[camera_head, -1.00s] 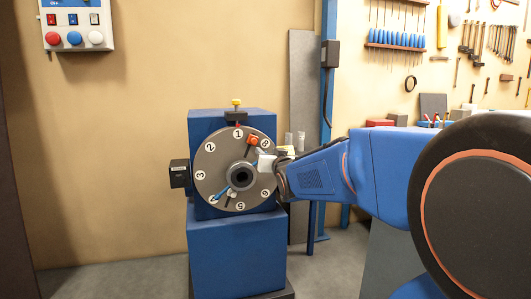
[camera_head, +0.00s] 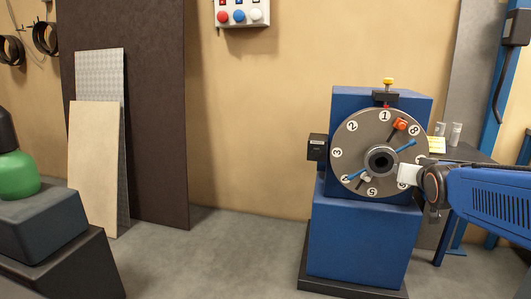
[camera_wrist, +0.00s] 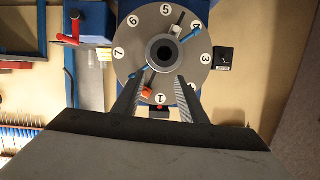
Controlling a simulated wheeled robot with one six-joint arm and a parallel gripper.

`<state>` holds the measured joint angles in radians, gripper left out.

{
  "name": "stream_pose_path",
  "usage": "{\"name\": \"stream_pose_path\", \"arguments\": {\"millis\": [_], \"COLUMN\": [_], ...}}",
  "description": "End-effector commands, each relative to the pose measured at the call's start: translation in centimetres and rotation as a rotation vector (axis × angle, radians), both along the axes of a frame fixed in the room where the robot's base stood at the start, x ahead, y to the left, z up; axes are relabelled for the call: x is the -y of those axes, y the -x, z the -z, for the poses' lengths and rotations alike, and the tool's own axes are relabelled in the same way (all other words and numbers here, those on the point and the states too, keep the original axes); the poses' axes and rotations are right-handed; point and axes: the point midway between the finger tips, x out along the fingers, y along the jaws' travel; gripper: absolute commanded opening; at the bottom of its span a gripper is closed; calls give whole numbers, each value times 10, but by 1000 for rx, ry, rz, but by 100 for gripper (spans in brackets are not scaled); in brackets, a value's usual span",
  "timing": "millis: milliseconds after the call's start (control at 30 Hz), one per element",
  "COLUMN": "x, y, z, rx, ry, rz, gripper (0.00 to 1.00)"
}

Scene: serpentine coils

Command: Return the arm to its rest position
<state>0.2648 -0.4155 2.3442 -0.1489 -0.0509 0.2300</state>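My gripper (camera_wrist: 160,82) is open, its two dark fingers apart with nothing held between them in the wrist view. It faces the grey numbered dial (camera_wrist: 205,62), whose dark hub (camera_wrist: 163,50) sits just beyond the fingertips. In the head view my gripper (camera_head: 410,178) is at the right of the dial (camera_head: 347,172) and hides part of its lower right edge. My blue arm (camera_head: 490,195) reaches in from the right edge. I cannot tell the exact gap between fingertips and dial.
The dial is on a blue machine (camera_head: 360,240). It carries an orange knob (camera_head: 400,124) and blue rods. A control box (camera_head: 242,12) hangs on the wall. Boards (camera_head: 95,165) lean at the left near a green object (camera_head: 17,175). The floor (camera_head: 235,250) between is clear.

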Motion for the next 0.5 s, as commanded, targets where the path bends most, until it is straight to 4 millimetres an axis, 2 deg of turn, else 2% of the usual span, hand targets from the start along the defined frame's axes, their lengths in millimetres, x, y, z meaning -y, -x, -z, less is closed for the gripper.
{"name": "stream_pose_path", "arguments": {"millis": [33, 200, 267, 400, 500], "x": [-15, -58, -72, -102, -117], "y": [18, 85, 112, 179, 222], "z": [13, 66, 84, 125, 147], "rx": [-58, -295, -379, -572, -687], "ry": [-7, -26, -31, -39, -40], "rz": [-16, -77, -105, -176, -227], "gripper": [38, 38, 38, 38, 38]}}
